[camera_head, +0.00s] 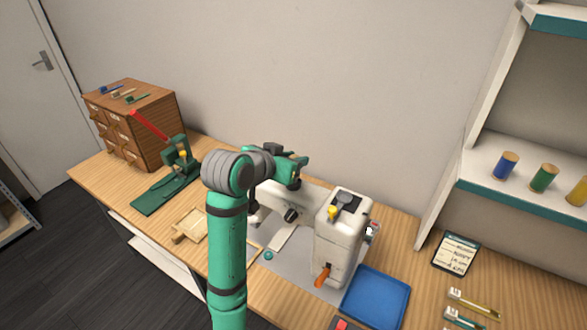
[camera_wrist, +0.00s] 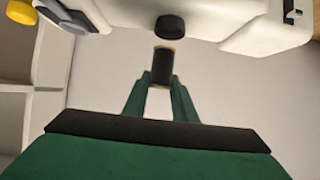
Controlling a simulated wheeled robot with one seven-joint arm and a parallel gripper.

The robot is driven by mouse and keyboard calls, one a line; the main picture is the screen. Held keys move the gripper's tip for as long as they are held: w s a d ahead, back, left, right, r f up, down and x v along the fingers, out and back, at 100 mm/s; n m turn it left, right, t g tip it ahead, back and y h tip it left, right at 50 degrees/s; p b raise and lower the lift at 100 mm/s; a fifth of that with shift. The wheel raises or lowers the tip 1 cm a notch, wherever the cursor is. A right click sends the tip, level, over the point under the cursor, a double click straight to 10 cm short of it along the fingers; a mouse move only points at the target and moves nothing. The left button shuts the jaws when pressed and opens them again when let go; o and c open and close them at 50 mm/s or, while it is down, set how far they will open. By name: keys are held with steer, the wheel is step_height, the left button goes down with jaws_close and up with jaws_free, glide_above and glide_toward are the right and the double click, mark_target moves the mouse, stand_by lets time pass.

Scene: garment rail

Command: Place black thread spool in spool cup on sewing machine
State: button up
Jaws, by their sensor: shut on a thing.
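My gripper (camera_wrist: 162,84) is shut on the black thread spool (camera_wrist: 162,67), which stands out beyond the two green fingertips with a pale tan rim at its end. The white sewing machine (camera_head: 334,248) stands on a grey mat on the table; its body also fills the top of the wrist view (camera_wrist: 255,24). A round black part (camera_wrist: 170,27) on the machine lies just beyond the spool in the picture, with a small gap between them. In the head view my arm's end is over the back left of the machine, and the spool cannot be made out. I cannot tell which part is the spool cup.
A yellow knob (camera_head: 332,212) and a dark grey piece (camera_head: 346,200) sit on top of the machine. A blue tray (camera_head: 376,298) lies at its right. A green lever tool (camera_head: 172,182) and wooden drawers (camera_head: 137,125) are at left. Spools stand on the right shelf (camera_head: 495,195).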

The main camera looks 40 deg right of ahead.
steer(key=shift+w+f, duration=0.2)
steer(key=shift+f, duration=1.5)
steer(key=shift+f, duration=0.1)
steer(key=o, duration=1)
steer(key=v, duration=1.2)
steer(key=shift+a, duration=0.1)
